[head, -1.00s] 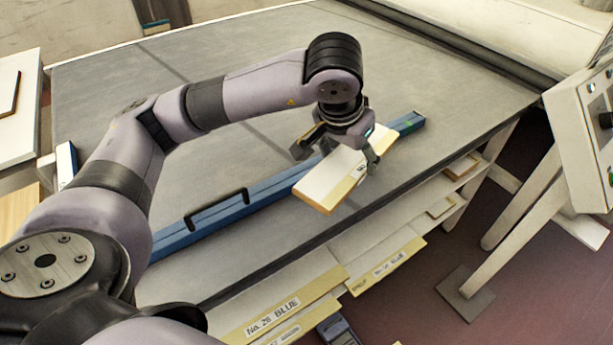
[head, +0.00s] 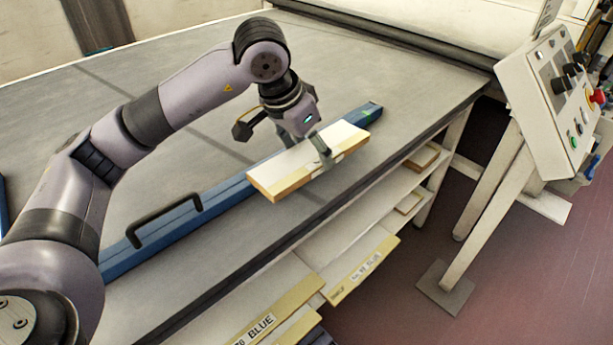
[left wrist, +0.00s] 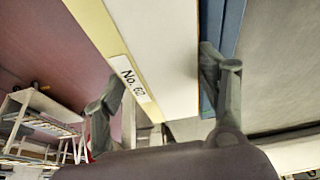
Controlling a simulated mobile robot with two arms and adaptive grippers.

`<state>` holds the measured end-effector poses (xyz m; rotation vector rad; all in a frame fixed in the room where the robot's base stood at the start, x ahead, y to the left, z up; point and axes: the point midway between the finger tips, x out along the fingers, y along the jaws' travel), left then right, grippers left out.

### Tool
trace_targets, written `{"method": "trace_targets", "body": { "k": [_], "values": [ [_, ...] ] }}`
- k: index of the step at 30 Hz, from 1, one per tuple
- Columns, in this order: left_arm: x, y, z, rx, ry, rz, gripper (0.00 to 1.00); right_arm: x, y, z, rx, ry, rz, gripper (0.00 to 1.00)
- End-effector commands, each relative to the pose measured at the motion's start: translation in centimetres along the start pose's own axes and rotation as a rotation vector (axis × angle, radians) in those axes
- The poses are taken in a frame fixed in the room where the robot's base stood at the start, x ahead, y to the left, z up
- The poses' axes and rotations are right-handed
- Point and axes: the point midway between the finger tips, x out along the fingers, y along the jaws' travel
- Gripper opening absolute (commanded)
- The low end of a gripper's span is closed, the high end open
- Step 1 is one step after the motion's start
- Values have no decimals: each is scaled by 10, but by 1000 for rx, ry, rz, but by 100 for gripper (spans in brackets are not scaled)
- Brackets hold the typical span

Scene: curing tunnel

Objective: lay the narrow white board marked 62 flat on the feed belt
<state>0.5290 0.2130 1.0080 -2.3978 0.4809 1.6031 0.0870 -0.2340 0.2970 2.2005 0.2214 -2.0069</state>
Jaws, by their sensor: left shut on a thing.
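My left gripper (head: 305,148) is shut across a narrow white board (head: 300,158) with pale yellow edges. In the head view the board shows over the blue bar and the near side of the grey belt (head: 190,45), roughly parallel to the bar. It looks raised; the exact gap to the belt cannot be told. My right gripper is not in view.
A blue bar (head: 222,194) with a black handle (head: 165,215) lies along the belt. Below the belt's near edge is a shelf with labelled boards (head: 362,270). A control panel (head: 560,100) on legs stands at the right. The belt's far part is clear.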

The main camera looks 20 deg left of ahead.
Motion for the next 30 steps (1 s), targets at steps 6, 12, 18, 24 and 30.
{"method": "trace_targets", "body": {
  "k": [6,12,18,24,30],
  "values": [
    [26,0,11,-1,1,0,29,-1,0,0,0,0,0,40],
    [50,0,21,-1,-3,0,29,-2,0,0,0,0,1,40],
    [67,0,28,0,3,-1,29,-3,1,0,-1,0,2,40],
    [67,0,27,0,3,-1,29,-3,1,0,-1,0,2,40],
    [70,0,29,0,2,-1,68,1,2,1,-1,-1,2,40]
  ]
}}
